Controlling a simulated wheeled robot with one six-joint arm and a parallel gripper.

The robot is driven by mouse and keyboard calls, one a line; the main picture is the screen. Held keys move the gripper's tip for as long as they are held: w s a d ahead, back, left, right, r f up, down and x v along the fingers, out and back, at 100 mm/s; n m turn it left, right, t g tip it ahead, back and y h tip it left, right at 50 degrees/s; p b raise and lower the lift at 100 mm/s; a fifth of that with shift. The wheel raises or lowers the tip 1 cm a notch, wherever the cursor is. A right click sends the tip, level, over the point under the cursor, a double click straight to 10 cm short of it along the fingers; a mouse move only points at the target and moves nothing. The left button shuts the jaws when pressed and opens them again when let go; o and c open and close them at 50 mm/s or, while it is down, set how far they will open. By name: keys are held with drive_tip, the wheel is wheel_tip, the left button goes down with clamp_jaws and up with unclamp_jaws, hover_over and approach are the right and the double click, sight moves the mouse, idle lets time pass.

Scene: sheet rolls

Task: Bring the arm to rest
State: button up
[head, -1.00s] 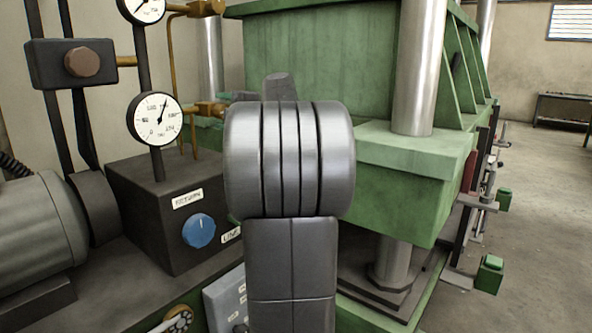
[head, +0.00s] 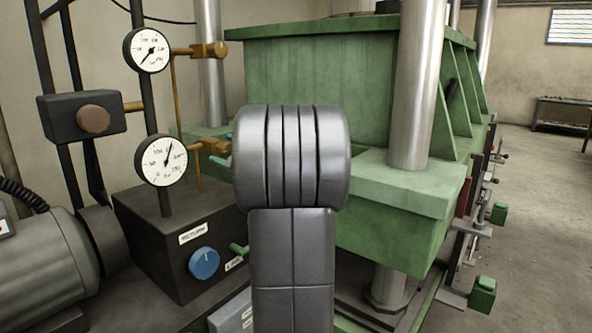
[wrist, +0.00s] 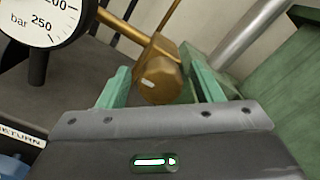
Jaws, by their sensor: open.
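My gripper (wrist: 161,75) shows in the wrist view with two green fingers spread apart and nothing held. A brass fitting (wrist: 160,80) appears between and beyond the fingers; I cannot tell whether they touch it. In the head view my arm (head: 292,160) rises in the middle of the picture and hides most of the gripper. A small teal bit shows at the arm's left edge, beside the lower brass fitting (head: 215,147).
Two pressure gauges (head: 161,160) stand on a pipe above a dark box with a blue knob (head: 204,263). A motor (head: 42,262) lies at left. The green press (head: 320,75) and its steel column (head: 418,85) stand close behind my arm. Open floor (head: 545,220) is at right.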

drive_tip(key=m+p, duration=0.4)
drive_tip(key=p, duration=0.1)
drive_tip(key=m+p, duration=0.3)
drive_tip(key=shift+r, duration=0.25)
drive_tip(key=shift+f+m+p, duration=0.2)
drive_tip(key=shift+m+p, duration=0.7)
drive_tip(key=shift+f, duration=0.1)
